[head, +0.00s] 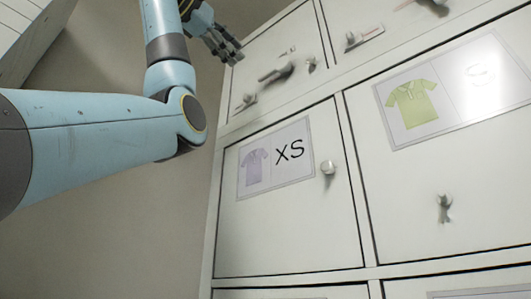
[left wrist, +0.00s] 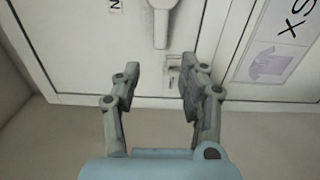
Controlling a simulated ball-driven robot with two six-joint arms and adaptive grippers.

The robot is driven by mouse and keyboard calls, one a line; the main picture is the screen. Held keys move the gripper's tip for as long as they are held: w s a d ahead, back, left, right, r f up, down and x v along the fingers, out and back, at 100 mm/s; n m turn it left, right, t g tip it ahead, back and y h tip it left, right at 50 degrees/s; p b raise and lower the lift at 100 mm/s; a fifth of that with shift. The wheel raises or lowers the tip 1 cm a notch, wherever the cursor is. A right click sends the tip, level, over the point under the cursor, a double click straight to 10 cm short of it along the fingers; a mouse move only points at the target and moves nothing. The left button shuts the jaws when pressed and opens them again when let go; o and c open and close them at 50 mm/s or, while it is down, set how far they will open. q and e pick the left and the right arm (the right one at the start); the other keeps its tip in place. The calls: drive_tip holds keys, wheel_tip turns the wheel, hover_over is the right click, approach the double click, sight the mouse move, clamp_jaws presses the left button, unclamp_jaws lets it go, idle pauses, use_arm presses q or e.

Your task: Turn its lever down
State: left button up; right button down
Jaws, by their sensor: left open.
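A grey lever handle (head: 277,72) sits on the white door above the XS door. In the left wrist view the lever (left wrist: 161,22) shows at the top, hanging from beyond the upper edge, ahead of the fingertips. A small latch-like fitting (head: 246,101) is on the same door, near its lower left; a small fitting also shows in the left wrist view (left wrist: 173,70), between the fingers. My left gripper (head: 228,48) is open and empty, to the upper left of the lever. In the left wrist view its two fingers (left wrist: 160,66) are spread apart, with the lever beyond them. My right gripper is out of view.
A door with a green shirt label (head: 411,103) is at the right. Another door with a handle (head: 351,40) is at the upper right. A bare wall (head: 110,220) is left of the cabinet.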

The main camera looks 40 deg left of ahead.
sight(262, 75)
use_arm(q)
drive_tip(key=w+p, duration=0.1)
drive_tip(key=w, duration=0.2)
drive_tip(key=w+p, duration=0.2)
drive_tip(key=w, duration=0.1)
drive_tip(key=w+p, duration=0.1)
drive_tip(key=w, duration=0.2)
drive_tip(key=shift+d, duration=0.4)
drive_tip(key=shift+w+p, duration=0.45)
drive_tip(key=shift+w, duration=0.1)
drive_tip(key=shift+c, duration=0.7)
drive_tip(key=c, duration=0.7)
clamp_jaws()
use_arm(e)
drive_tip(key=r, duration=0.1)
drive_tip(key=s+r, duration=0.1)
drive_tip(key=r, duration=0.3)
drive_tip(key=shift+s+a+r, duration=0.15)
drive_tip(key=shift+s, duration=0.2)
